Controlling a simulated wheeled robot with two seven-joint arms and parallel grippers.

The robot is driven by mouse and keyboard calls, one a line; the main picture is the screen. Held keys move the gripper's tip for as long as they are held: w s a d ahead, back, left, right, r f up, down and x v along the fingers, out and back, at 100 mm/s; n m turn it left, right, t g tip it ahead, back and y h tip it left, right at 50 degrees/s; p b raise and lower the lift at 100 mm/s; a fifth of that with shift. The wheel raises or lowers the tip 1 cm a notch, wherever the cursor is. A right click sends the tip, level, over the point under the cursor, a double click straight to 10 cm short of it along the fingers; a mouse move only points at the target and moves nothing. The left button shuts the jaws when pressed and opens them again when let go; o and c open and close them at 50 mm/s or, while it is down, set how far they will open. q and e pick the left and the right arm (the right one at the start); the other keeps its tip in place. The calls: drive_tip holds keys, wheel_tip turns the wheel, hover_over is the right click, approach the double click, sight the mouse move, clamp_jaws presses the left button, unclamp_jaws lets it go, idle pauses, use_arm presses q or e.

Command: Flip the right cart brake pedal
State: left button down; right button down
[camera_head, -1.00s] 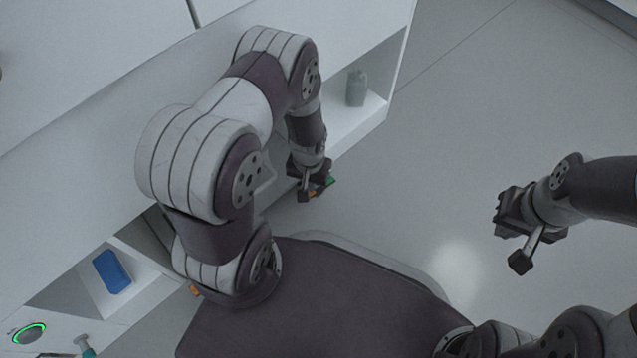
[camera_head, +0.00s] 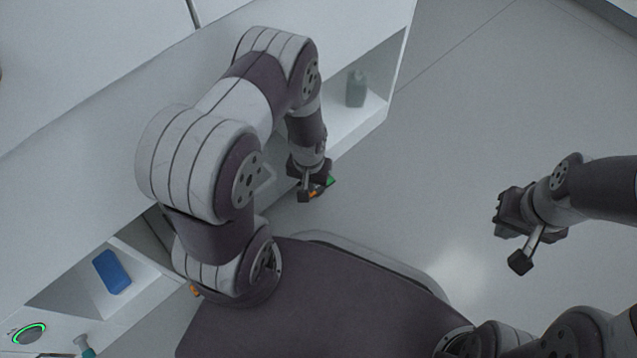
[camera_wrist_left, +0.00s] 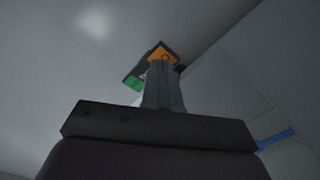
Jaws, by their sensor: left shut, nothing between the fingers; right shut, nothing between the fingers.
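A small pedal with an orange part (camera_head: 314,194) and a green part (camera_head: 330,182) shows low beside the white cart, partly hidden by my left gripper (camera_head: 318,181). In the left wrist view the orange part (camera_wrist_left: 160,53) and the green part (camera_wrist_left: 133,82) sit on a dark mount at the fingertips. My left gripper (camera_wrist_left: 163,72) is shut with nothing held, its tips at or just short of the orange part; I cannot tell if they touch. My right gripper (camera_head: 503,219) is shut and empty over the floor at the right.
The white cart (camera_head: 75,190) runs diagonally along the left. Its open shelves hold a blue item (camera_head: 111,272) and a grey-green bottle (camera_head: 356,88). A green-ringed button (camera_head: 29,334) and another small orange part (camera_head: 195,291) show at lower left. The floor (camera_head: 480,110) at right is clear.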

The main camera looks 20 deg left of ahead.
use_arm(q)
drive_tip(key=shift+f+b, duration=0.8)
drive_tip(key=shift+f, duration=0.45)
idle(0.8)
drive_tip(key=shift+r, duration=0.1)
wheel_tip(320, 180, up, 7)
drive_tip(key=p, duration=0.8)
drive_tip(key=shift+r, duration=0.1)
